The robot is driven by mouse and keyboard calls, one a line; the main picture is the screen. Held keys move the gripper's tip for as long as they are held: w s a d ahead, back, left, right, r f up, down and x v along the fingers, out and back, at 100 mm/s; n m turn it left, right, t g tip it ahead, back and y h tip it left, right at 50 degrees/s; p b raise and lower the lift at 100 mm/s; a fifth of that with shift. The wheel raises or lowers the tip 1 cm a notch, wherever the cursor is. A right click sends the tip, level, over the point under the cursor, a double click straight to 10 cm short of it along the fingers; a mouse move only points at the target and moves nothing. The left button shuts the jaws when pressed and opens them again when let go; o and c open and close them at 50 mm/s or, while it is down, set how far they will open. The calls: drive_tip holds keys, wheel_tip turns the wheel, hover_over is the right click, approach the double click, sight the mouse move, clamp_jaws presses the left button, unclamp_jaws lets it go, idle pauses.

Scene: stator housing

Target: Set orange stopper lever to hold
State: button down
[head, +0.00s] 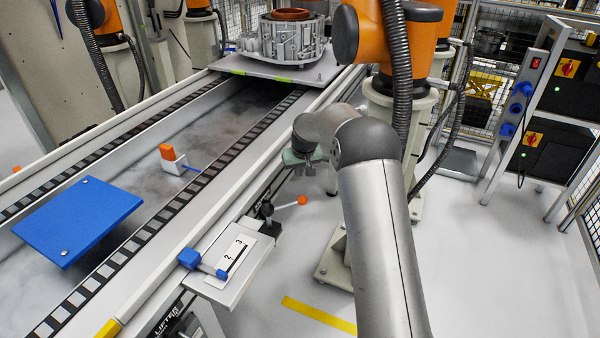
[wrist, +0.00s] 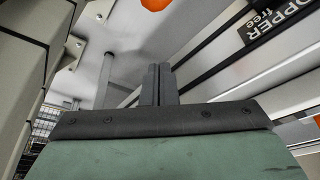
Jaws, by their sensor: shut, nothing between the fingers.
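The stopper lever's orange knob (head: 302,200) sticks out to the right from a dark pivot (head: 266,208) on the conveyor's near side in the head view. An orange round part, likely this knob, is cut off at the top of the wrist view (wrist: 155,4). My gripper (wrist: 159,72) is shut and empty, its two dark fingers together below the orange part in the picture, with a visible gap between. In the head view my gripper (head: 302,158) is above the knob in the picture, its fingertips unclear. A label (wrist: 265,22) reads "OPPER free", partly cut off.
A white-and-orange block (head: 172,160) stands in the conveyor channel beside a blue plate (head: 78,220). A small shelf with a numbered plate (head: 236,252) juts out left of the lever. A stator housing (head: 293,40) sits on a carrier at the back.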

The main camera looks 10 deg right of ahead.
sight(288, 205)
wheel_tip(288, 205, down, 7)
drive_tip(key=s, duration=0.1)
drive_tip(key=shift+s+d, duration=0.15)
drive_tip(key=shift+s, duration=0.15)
idle(0.4)
